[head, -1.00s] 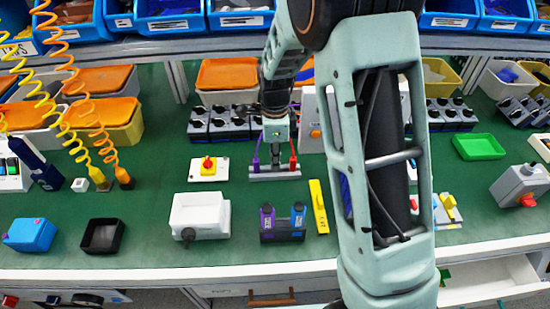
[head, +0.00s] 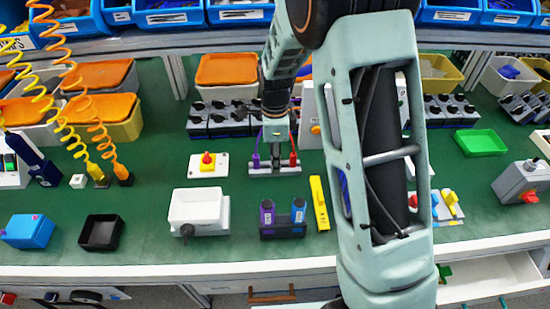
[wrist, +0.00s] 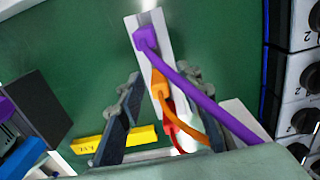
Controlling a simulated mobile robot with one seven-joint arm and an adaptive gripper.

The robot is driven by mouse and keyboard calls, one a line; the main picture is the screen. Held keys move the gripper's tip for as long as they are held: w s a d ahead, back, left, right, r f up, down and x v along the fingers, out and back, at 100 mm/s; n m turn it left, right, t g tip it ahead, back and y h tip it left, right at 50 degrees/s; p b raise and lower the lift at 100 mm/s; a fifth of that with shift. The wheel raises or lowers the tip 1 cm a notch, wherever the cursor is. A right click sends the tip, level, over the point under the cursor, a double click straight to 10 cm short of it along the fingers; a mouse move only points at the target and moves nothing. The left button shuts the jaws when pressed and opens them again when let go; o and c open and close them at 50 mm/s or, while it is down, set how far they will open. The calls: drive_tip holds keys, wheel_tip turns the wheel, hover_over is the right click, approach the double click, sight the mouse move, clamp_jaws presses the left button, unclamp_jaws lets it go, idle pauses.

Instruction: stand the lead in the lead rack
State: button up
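The lead rack (head: 262,171) is a pale narrow strip lying on the green bench, also in the wrist view (wrist: 133,24). A purple lead (head: 255,158) is at its left end and a red lead (head: 293,157) at its right end. In the wrist view, the purple lead (wrist: 146,38), an orange lead (wrist: 160,90) and the red lead (wrist: 168,126) line up along the strip. My gripper (wrist: 165,95) is open above the rack's middle. Its fingers are apart, on either side of the orange lead, with no clear contact. The orange lead is hidden behind the gripper in the head view.
A yellow bar (head: 319,203), a dark holder (head: 283,229) with purple and blue cylinders, and a white box (head: 197,207) are in front. Dark switch boxes (head: 222,122) stand behind. My forearm covers the right middle.

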wheel_tip(320, 180, up, 12)
idle(0.5)
drive_tip(key=shift+s, duration=0.1)
